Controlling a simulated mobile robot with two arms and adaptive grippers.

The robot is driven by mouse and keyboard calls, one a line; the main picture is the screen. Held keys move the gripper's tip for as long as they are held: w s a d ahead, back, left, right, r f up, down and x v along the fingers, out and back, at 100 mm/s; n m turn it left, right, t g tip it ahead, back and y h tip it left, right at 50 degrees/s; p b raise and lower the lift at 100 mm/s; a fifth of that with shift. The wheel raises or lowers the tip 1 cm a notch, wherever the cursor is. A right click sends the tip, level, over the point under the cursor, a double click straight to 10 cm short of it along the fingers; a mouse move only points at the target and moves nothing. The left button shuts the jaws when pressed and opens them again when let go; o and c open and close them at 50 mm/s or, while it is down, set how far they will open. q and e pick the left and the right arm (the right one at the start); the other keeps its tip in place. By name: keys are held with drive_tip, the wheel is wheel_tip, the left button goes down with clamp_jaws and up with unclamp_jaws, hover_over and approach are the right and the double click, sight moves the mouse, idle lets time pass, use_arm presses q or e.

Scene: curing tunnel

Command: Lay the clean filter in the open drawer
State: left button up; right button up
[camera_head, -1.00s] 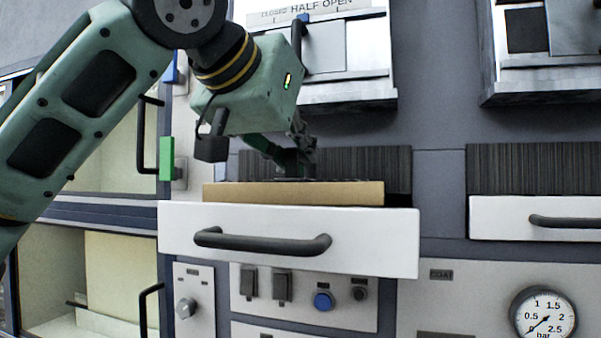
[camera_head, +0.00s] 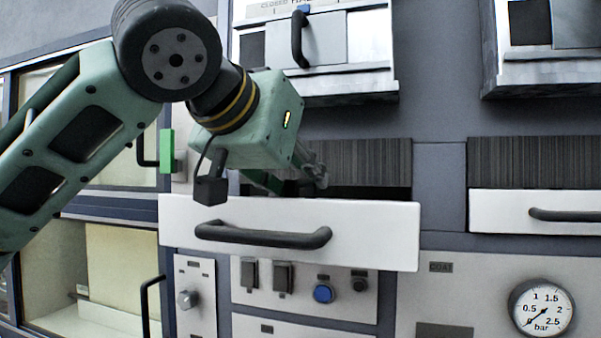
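The open drawer (camera_head: 375,232) stands pulled out at the middle, with a white front and a dark bar handle (camera_head: 262,236). My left gripper (camera_head: 298,186) reaches down over the drawer, just behind the top edge of its front. Its fingertips are hidden by that edge, so I cannot see whether they are open or shut. The clean filter, a flat piece with a tan frame in the earlier frame, does not show now; the drawer front hides the drawer's inside. My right gripper is not in view.
A dark ribbed strip (camera_head: 365,162) lies behind the drawer opening. A second drawer (camera_head: 500,212), closed, is at the right. A hatch with a handle (camera_head: 298,40) is above. Switches, a blue button (camera_head: 323,293) and a gauge (camera_head: 541,308) are below.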

use_arm(q)
drive_tip(key=shift+s+a+r, duration=0.1)
drive_tip(key=shift+s, duration=0.1)
drive_tip(key=b+v, duration=0.3)
drive_tip(key=v, duration=0.7)
drive_tip(key=shift+s+a, duration=0.1)
drive_tip(key=shift+s, duration=0.1)
drive_tip(key=shift+s+a+r, duration=0.2)
drive_tip(key=shift+s+r, duration=0.1)
drive_tip(key=shift+s, duration=0.1)
drive_tip(key=shift+c, duration=0.3)
